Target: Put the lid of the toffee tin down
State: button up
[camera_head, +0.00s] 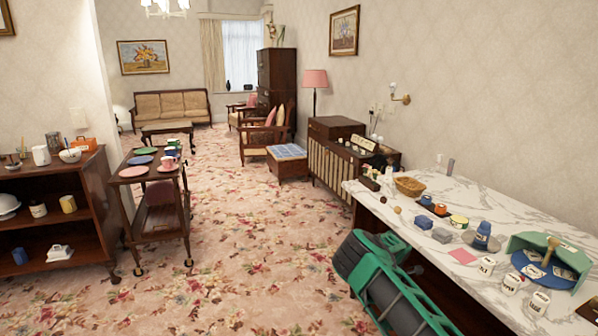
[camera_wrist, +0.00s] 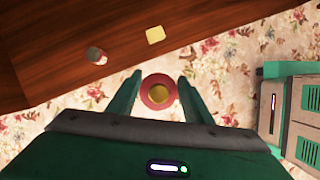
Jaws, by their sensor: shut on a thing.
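In the wrist view, my gripper (camera_wrist: 159,90) is shut on a round red lid with a yellowish centre (camera_wrist: 158,92). The lid is between the two green fingers, over the flowered carpet and just off the edge of a dark wooden surface (camera_wrist: 60,50). In the head view my green arm shows at the lower middle, but the fingers and the lid are not visible there. I cannot tell which is the toffee tin.
On the wooden surface in the wrist view are a small jar (camera_wrist: 96,55) and a yellow block (camera_wrist: 155,35). A wooden trolley (camera_head: 150,174) with plates and cups stands left of centre, beside a shelf unit (camera_head: 85,185).

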jog(key=s+a+r+m+g+y, duration=0.2)
jog(key=s+a+r+m, duration=0.3)
jog(key=s+r+m, duration=0.2)
notch_tip(320, 180, up, 3)
jog(key=shift+s+a+r+m+g, duration=0.1)
jog(key=shift+s+a+m+g, duration=0.3)
jog(key=shift+m, duration=0.6)
jog(key=s+a+r+m, duration=0.2)
jog(key=s+r, duration=0.1)
jog(key=s+a+r+m+y, duration=0.1)
jog(key=s+a+r+m, duration=0.1)
jog(key=s+r, duration=0.1)
jog(key=s+a+r+m+g+y, duration=0.1)
jog(key=s+a+r+m, duration=0.1)
jog(key=s+r, duration=0.1)
jog(key=shift+a+r+m, duration=0.1)
jog(key=shift+r+m, duration=0.3)
jog(key=shift+r, duration=0.35)
jog(key=shift+s+a+r+y, duration=0.15)
jog(key=shift+s+r+y, duration=0.15)
jog(key=shift+s, duration=0.1)
